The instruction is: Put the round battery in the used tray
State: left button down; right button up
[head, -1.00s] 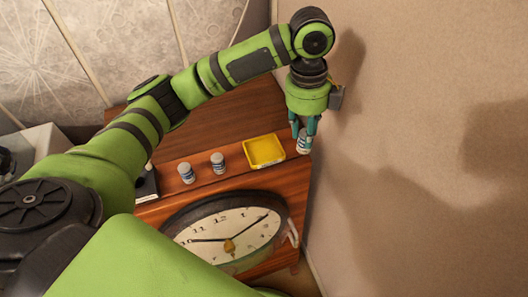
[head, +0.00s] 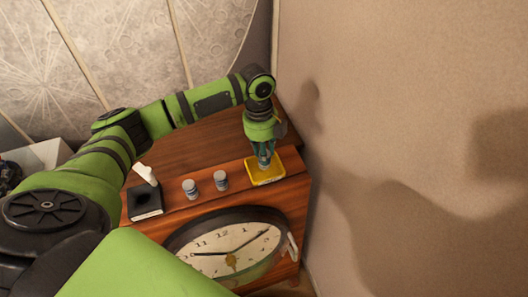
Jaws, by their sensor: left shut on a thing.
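My left gripper (head: 263,163) points down over the yellow tray (head: 279,176) on the wooden cabinet. It is shut on a small pale cylindrical battery (head: 264,164), which is mostly hidden between the fingers. The battery is over or inside the tray; I cannot tell whether it touches the tray floor. My right gripper is not in view.
A dark square stand with a white upright piece (head: 146,203) is on the cabinet's left. A large clock (head: 233,247) is at the cabinet's front. The wall (head: 400,130) rises close on the right. The wooden top (head: 190,145) behind the batteries is clear.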

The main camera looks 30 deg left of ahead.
pick_arm(q)
jog(key=shift+f, duration=0.85)
jog(key=shift+f, duration=0.2)
jog(key=c, duration=0.9)
grip_release()
jog(key=r, duration=0.3)
jog(key=r+b, duration=0.1)
jog(key=r, duration=0.3)
jog(key=a+r+b, duration=0.1)
jog(key=r, duration=0.2)
jog(key=shift+w+r, duration=0.3)
jog(key=shift+r, duration=0.1)
jog(key=shift+a+r+b, duration=0.1)
jog(key=shift+r+b, duration=0.25)
jog(key=shift+r, duration=0.4)
